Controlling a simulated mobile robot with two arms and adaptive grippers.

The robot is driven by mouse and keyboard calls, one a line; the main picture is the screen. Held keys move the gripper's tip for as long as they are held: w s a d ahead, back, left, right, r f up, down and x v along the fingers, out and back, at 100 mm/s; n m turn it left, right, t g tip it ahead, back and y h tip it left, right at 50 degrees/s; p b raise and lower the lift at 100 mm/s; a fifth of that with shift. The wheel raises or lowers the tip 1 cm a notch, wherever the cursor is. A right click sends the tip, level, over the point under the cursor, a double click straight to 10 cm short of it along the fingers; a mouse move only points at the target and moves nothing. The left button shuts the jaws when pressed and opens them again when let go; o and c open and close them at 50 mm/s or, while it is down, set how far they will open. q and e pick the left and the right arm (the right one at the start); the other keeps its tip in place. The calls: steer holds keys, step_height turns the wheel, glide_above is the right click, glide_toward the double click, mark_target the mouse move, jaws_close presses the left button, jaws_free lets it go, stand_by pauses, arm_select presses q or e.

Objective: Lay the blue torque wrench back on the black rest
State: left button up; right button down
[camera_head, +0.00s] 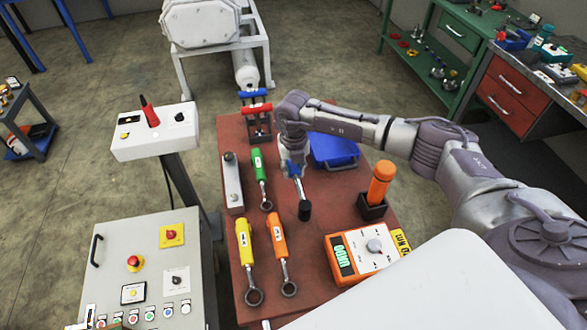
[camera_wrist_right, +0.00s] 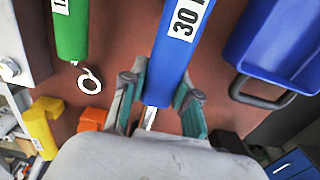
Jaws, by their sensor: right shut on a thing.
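The blue torque wrench (camera_wrist_right: 182,45) has a "30" label and runs between the fingers of my right gripper (camera_wrist_right: 163,102) in the wrist view. My right gripper (camera_head: 292,166) is shut on it above the middle of the red-brown table in the head view. The wrench's silver shaft (camera_head: 299,188) points toward the near side. A small black piece (camera_head: 305,210) is at the shaft's lower end. I cannot tell whether it is the black rest or part of the wrench, nor whether it touches the table. My left gripper is not in view.
A green wrench (camera_head: 259,165), a yellow wrench (camera_head: 245,242) and an orange wrench (camera_head: 277,235) lie to the left and front. A blue case (camera_head: 334,150) is to the right. An orange handle (camera_head: 381,178) stands in a black holder, behind an orange-white meter (camera_head: 362,252).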

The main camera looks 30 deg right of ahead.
steer(key=shift+f, duration=0.15)
stand_by(0.3)
steer(key=shift+f+b, duration=0.45)
steer(key=shift+b, duration=0.05)
steer(key=shift+f, duration=0.2)
stand_by(0.3)
jaws_free()
stand_by(0.6)
steer(key=shift+r, duration=0.15)
stand_by(0.5)
steer(key=shift+r+p, duration=0.45)
steer(key=shift+r, duration=0.3)
steer(key=shift+r, duration=0.15)
